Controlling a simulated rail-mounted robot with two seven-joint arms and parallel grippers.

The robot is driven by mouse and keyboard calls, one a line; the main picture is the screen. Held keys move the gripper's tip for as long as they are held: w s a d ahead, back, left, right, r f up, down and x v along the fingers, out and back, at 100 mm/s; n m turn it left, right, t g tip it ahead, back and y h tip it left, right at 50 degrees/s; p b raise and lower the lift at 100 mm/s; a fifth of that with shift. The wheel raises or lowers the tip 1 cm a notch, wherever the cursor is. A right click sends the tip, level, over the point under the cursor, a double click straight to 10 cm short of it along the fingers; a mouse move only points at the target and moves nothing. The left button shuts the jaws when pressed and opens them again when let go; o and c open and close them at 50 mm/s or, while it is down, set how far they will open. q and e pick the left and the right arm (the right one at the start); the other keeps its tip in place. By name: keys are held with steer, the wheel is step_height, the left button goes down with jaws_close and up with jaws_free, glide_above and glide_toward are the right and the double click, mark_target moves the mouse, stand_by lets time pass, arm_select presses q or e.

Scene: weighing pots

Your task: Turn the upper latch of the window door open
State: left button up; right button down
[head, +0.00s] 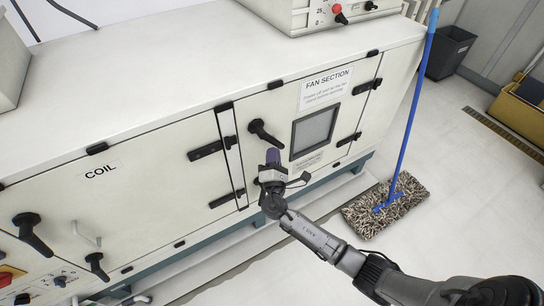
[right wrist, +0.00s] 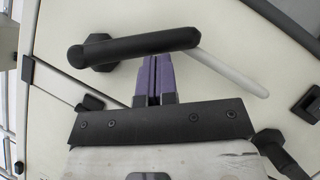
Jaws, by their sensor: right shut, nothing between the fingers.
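The window door (head: 345,93) is a cream panel with a dark-framed window (head: 314,131) and a "FAN SECTION" label. Its upper latch (head: 264,133) is a black lever left of the window, slanting down to the right. In the right wrist view the latch (right wrist: 135,46) lies across, just beyond my fingertips. My right gripper (head: 273,155) has purple fingers and is just below the latch's free end. In the right wrist view its fingers (right wrist: 153,62) are together and empty. I cannot tell whether they touch the lever. My left gripper is not in view.
Black hinges (head: 367,86) line the door's right edge. The COIL panel (head: 150,165), with its own black handle (head: 32,233), is to the left. A blue-handled mop (head: 385,205) leans at the right, its head on the floor near my right arm. A yellow bin (head: 522,108) stands farther right.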

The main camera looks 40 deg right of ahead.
steer(key=shift+d, duration=0.1)
steer(key=shift+s+d+r+n+t+y+b, duration=0.15)
steer(key=shift+d+n+t+y+b, duration=0.3)
steer(key=shift+n, duration=0.55)
